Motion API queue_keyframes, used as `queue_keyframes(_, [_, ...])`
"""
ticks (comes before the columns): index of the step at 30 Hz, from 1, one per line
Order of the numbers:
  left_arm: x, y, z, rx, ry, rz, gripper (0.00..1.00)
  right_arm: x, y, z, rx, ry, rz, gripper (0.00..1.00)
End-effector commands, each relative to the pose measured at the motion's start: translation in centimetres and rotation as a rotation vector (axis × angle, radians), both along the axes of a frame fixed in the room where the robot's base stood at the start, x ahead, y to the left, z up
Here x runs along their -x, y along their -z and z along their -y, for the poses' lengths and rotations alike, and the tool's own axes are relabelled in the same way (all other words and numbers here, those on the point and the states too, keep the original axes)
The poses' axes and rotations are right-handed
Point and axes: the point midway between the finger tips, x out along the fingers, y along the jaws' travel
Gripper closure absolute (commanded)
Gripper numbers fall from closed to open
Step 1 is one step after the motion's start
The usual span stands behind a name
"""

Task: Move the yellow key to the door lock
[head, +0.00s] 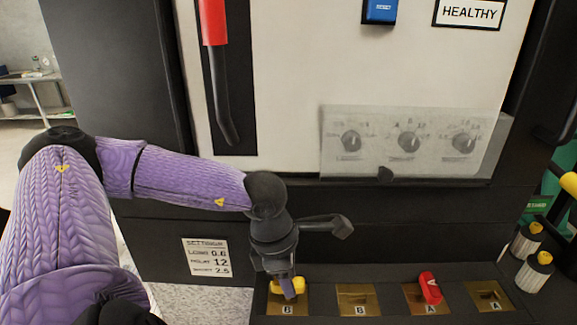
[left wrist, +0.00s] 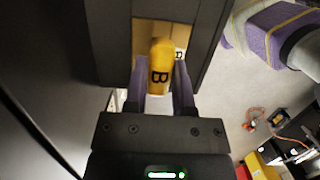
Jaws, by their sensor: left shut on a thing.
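The yellow key (head: 275,287) sits at the leftmost brass plate (head: 301,305), marked B, on the dark ledge. In the left wrist view the key (left wrist: 161,58) shows a black B and lies between my gripper fingers. My left gripper (head: 287,287) points down and is shut on the key; in the wrist view its fingers (left wrist: 160,88) flank it. Whether the key is seated in the plate is hidden. Another brass plate marked B (head: 358,297) is bare. None of the plates is labelled as the door lock. My right gripper is not in view.
A red key (head: 430,288) stands in a brass plate marked A; the rightmost A plate (head: 489,295) is bare. Above are a clear cover (head: 375,158) over several knobs and a red-handled lever (head: 213,25). A settings label (head: 207,262) is left of the gripper.

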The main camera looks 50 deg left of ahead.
Motion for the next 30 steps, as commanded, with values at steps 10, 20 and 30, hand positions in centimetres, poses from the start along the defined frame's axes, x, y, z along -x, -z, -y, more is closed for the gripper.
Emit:
queue_keyframes(10, [0.0, 0.9, 0.0, 0.000, 0.000, 0.000, 1.00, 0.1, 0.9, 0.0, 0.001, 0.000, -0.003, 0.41])
queue_keyframes(20, [0.0, 0.8, 0.0, 0.000, 0.000, 0.000, 0.27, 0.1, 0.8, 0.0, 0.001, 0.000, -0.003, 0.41])
queue_keyframes(30, [0.0, -0.9, 0.0, -0.001, -0.001, 0.001, 0.27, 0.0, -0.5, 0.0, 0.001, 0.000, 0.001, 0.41])
